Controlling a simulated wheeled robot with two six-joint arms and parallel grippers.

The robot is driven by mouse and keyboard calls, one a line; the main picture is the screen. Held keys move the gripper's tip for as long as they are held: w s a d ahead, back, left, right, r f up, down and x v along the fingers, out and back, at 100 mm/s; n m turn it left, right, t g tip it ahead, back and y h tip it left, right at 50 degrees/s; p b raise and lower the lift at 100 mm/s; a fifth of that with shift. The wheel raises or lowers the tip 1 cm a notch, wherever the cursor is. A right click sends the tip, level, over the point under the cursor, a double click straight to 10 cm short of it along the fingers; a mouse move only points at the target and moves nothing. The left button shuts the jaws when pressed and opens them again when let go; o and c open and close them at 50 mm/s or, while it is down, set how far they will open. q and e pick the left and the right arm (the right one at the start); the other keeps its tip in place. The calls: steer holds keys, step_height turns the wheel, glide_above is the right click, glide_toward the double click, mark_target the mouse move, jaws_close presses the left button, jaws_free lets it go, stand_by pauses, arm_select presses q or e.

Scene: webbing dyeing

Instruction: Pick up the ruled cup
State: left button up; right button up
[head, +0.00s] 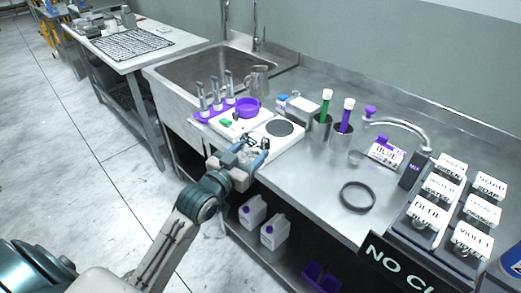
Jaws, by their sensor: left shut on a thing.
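My left gripper (254,151) reaches in from the lower left, over the front edge of the counter beside the white hot plate. It is shut on a small pale, clear-looking thing, which I take to be the ruled cup (243,147). The fingers hide most of it, and I cannot make out its markings or whether it touches the surface. A clear grey jug with a handle (258,80) stands apart, behind the hot plate by the sink. My right gripper is not in view.
The white hot plate (299,144) has a dark disc. A purple bowl (247,105) and a rack of upright tools (215,100) stand to its left. Steel cups (321,127) hold green and purple tubes.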

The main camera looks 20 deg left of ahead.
arm_select(q)
steer(key=shift+s+a+r, duration=0.1)
steer(key=shift+s+a, duration=0.6)
steer(key=shift+s, duration=0.25)
steer(key=shift+s+a+r, duration=0.1)
steer(key=shift+s+a, duration=0.1)
steer(key=shift+s, duration=0.2)
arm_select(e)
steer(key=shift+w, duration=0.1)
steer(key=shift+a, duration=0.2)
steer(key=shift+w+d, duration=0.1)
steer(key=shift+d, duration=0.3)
